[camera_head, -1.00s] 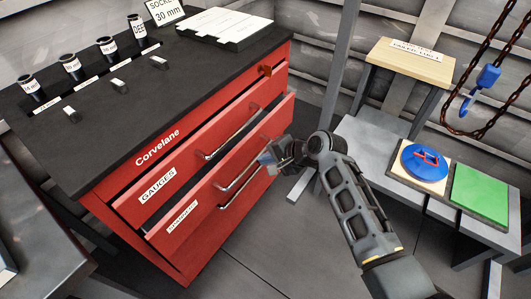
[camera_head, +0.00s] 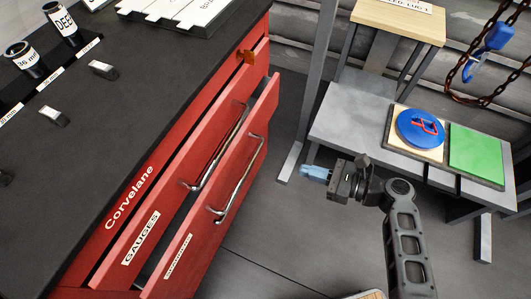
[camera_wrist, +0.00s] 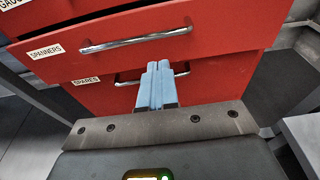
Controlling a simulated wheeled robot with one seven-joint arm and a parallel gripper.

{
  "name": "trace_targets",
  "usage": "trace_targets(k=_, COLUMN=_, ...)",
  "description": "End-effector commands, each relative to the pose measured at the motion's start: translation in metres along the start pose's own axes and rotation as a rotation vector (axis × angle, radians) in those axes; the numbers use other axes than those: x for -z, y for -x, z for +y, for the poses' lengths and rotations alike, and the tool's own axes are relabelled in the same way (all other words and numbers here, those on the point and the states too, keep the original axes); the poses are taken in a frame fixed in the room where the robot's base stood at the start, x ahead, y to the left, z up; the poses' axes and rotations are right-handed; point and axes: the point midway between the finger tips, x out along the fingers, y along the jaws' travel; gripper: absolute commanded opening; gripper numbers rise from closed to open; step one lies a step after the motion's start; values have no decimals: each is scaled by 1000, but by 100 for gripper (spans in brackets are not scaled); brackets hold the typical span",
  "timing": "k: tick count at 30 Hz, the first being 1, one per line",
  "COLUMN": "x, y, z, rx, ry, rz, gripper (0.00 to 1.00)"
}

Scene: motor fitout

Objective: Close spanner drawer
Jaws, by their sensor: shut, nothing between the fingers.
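The spanner drawer (camera_head: 216,208) is the lower red drawer showing in the head view, with a silver bar handle (camera_head: 238,180). Its front stands out past the gauges drawer (camera_head: 180,197) above it, so it is partly open. In the wrist view, the label SPANNERS marks the spanner drawer (camera_wrist: 215,42), with the spares drawer (camera_wrist: 102,92) below. My gripper (camera_head: 313,172) is shut and empty, in free air to the right of the drawer handle. The wrist view shows its blue fingers (camera_wrist: 158,70) together, pointing towards the cabinet front and overlapping the spares handle in the picture.
The gauges drawer also stands out a little from the red cabinet. The dark cabinet top (camera_head: 130,100) carries labelled sockets. At right, a grey bench (camera_head: 350,115) holds a blue disc (camera_head: 420,128) and a green pad (camera_head: 475,150). Bare floor lies between cabinet and bench.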

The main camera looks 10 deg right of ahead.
Motion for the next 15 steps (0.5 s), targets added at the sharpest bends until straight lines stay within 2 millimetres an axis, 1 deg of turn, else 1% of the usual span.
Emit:
trace_targets(k=9, x=0, y=-62, z=0, rx=-5, ry=4, rz=3, gripper=0)
trace_targets(k=15, x=0, y=-97, z=0, rx=-4, ry=4, rz=2, gripper=0)
